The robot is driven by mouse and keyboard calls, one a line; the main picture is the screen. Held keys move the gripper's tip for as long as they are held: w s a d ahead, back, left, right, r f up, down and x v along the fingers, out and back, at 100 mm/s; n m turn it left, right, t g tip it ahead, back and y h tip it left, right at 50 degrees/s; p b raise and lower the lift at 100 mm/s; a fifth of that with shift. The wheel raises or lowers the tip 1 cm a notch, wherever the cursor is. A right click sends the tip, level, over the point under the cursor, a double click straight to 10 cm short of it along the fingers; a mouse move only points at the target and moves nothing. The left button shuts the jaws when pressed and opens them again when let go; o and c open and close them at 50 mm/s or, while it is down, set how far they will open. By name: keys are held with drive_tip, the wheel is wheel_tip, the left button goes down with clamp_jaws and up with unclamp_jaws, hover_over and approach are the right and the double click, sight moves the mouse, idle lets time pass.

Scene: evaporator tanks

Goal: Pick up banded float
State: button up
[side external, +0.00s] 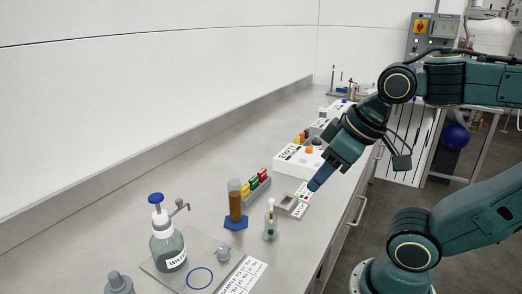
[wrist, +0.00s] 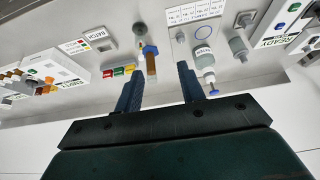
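A small glass flask (side external: 270,228) stands on the bench. A thin light stem with a dark mark and a yellowish tip (side external: 271,206) rises from it; it looks like the banded float, though its bands are too small to tell.
A brown-filled cylinder on a blue base (side external: 235,205) stands close beside the flask. A water bottle (side external: 168,248) stands on a tray at the front.

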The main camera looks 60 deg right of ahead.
drive_tip(key=shift+w, duration=0.1)
idle(0.4)
drive_tip(key=m+g+y, duration=0.2)
drive_tip(key=m+y, duration=0.1)
drive_tip(key=m, duration=2.4)
approach(272, 199)
drive_tip(key=shift+w+d+v, duration=0.1)
drive_tip(key=shift+d+v, duration=0.05)
drive_tip(key=shift+v, duration=0.6)
drive_tip(key=shift+w+d+v, duration=0.15)
drive_tip(key=shift+v, duration=0.65)
drive_tip(key=shift+f, duration=0.1)
drive_tip(key=shift+x, duration=4.2)
drive_tip(key=shift+s+a, duration=0.1)
drive_tip(key=shift+a, duration=0.1)
drive_tip(key=shift+s+x, duration=0.1)
drive_tip(key=shift+x, duration=1.2)
drive_tip(key=shift+s+x, duration=0.15)
drive_tip(key=shift+x, duration=1.15)
